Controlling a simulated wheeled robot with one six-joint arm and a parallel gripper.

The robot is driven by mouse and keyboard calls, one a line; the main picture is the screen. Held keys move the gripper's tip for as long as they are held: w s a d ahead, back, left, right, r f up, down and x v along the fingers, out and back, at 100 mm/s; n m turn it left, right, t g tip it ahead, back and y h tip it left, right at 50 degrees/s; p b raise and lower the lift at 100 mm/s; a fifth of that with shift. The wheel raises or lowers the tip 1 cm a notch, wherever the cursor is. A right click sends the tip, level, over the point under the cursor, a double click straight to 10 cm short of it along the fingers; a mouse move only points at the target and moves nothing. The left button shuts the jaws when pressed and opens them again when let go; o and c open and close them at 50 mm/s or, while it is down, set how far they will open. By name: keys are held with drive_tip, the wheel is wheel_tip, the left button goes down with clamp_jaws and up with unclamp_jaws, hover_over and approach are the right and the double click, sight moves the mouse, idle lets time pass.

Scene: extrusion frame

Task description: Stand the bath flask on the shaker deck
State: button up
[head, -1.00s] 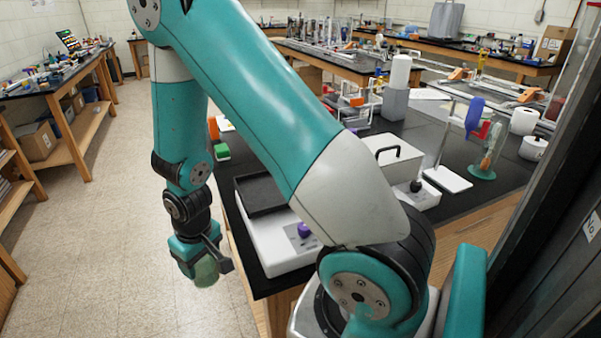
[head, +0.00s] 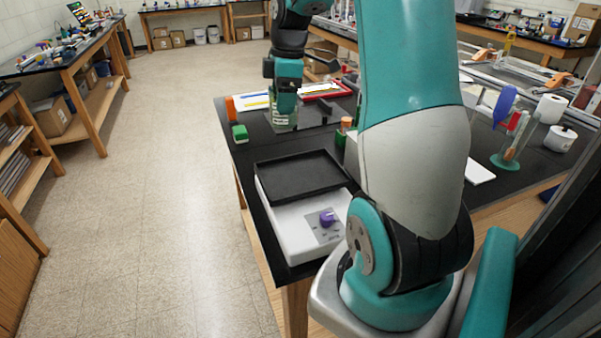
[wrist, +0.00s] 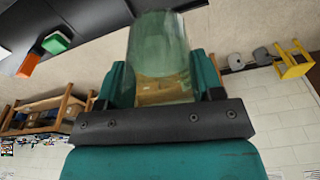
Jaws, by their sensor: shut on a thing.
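The bath flask (head: 284,123) is pale green, see-through glass. My gripper (head: 286,101) is shut on it, above the far part of the black bench in the head view. In the wrist view the flask (wrist: 160,50) sits between the two jaws of my gripper (wrist: 160,88), and a tan patch shows in or through the glass. The shaker is a white box (head: 297,228) with a purple knob (head: 327,218). Its black, rimmed shaker deck (head: 300,177) is empty and lies nearer the camera than the flask. I cannot tell whether the flask touches anything below.
A green block (head: 240,133) and an orange item (head: 231,106) stand at the bench's left edge. My arm hides the bench right of the shaker.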

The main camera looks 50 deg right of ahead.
wheel_tip(320, 180, up, 4)
drive_tip(key=s+d+n, duration=0.2)
drive_tip(key=s+d, duration=0.1)
drive_tip(key=p, duration=0.4)
hover_over(300, 175)
wheel_tip(300, 175, down, 20)
drive_tip(key=shift+r, duration=0.25)
drive_tip(key=shift+f, duration=0.2)
drive_tip(key=o, duration=1)
drive_tip(key=shift+c, duration=0.2)
drive_tip(key=shift+r, duration=0.15)
